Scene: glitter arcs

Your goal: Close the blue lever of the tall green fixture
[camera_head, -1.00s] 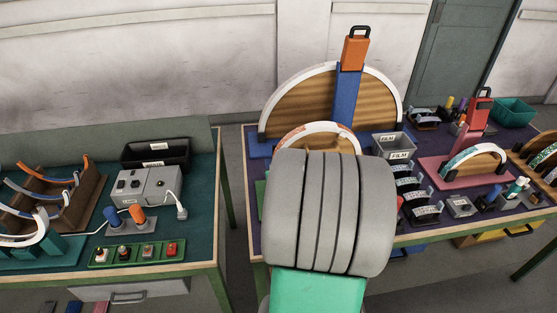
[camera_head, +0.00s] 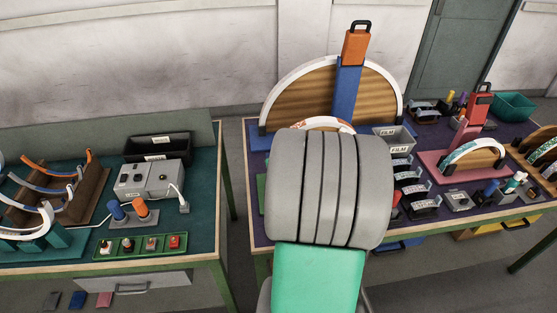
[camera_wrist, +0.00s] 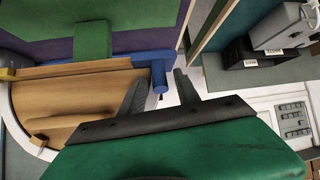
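The tall green fixture is mostly hidden behind my arm in the head view; a white arch with orange marks (camera_head: 322,124) and a green edge (camera_head: 261,192) show there. In the wrist view I see a green block (camera_wrist: 93,40), a wooden panel (camera_wrist: 75,98) with a pale curved rim, and a blue lever (camera_wrist: 159,78) with a round end. My gripper (camera_wrist: 160,86) has its two dark fingers apart. The blue end lies between them in the picture; I cannot tell whether they touch it. The head view hides my gripper.
A larger wooden arch fixture with a blue post (camera_head: 347,95) and orange handle stands behind. Grey film bins (camera_head: 398,150) and a red fixture (camera_head: 455,165) stand to the right. A table with a grey box (camera_head: 148,180) is at left, across a floor gap.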

